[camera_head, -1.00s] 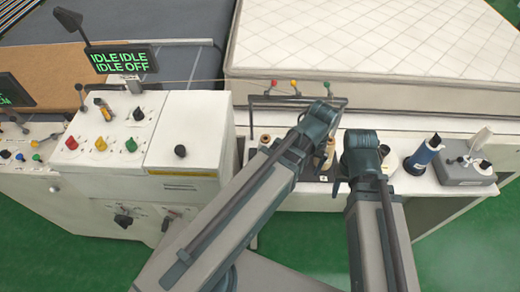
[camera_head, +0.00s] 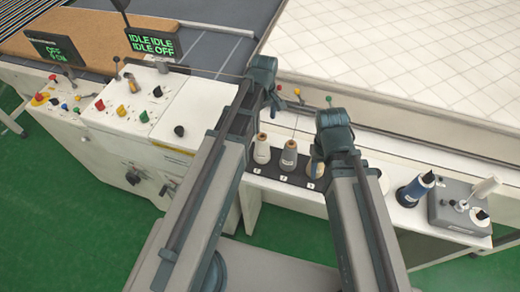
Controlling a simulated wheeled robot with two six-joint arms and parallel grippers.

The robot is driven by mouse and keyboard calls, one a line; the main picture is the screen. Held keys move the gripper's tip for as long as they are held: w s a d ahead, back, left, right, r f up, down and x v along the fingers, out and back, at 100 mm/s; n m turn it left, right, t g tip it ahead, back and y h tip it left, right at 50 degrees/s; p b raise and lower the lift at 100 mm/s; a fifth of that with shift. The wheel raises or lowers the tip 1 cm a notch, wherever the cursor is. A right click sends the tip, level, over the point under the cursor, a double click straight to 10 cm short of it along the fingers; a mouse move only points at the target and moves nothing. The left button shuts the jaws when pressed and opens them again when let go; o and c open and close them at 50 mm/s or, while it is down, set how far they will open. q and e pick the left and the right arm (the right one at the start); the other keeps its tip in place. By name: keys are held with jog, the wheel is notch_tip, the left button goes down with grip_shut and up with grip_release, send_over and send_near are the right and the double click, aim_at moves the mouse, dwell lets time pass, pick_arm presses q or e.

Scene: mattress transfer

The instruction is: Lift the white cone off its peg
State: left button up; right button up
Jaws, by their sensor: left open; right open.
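A white cone (camera_head: 261,149) stands upright at the left end of a dark peg rack (camera_head: 268,173). A grey cone (camera_head: 289,156) stands to its right. A third cone (camera_head: 314,165) is partly hidden by my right arm. My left gripper (camera_head: 270,98) is above and behind the white cone, apart from it; it is open, and its fingers are mostly hidden by its wrist. My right gripper (camera_head: 318,150) is open over the right end of the rack, near the third cone; its fingertips are hard to make out.
A control cabinet (camera_head: 185,115) with knobs stands left of the rack. A white mattress (camera_head: 400,55) lies behind. A blue spool (camera_head: 414,190) and a grey box (camera_head: 455,208) with a pale upright piece stand on the ledge at right. Small coloured knobs (camera_head: 297,92) are behind the rack.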

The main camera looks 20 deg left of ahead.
aim_at(263, 135)
pick_arm(q)
notch_tip(263, 135, down, 9)
jog(key=b, duration=0.8)
jog(key=shift+r+b, duration=0.1)
jog(key=shift+b, duration=0.2)
jog(key=f+b, duration=0.5)
jog(key=shift+s+f, duration=0.1)
jog(key=shift+s, duration=0.3)
jog(key=shift+c, duration=0.2)
grip_shut()
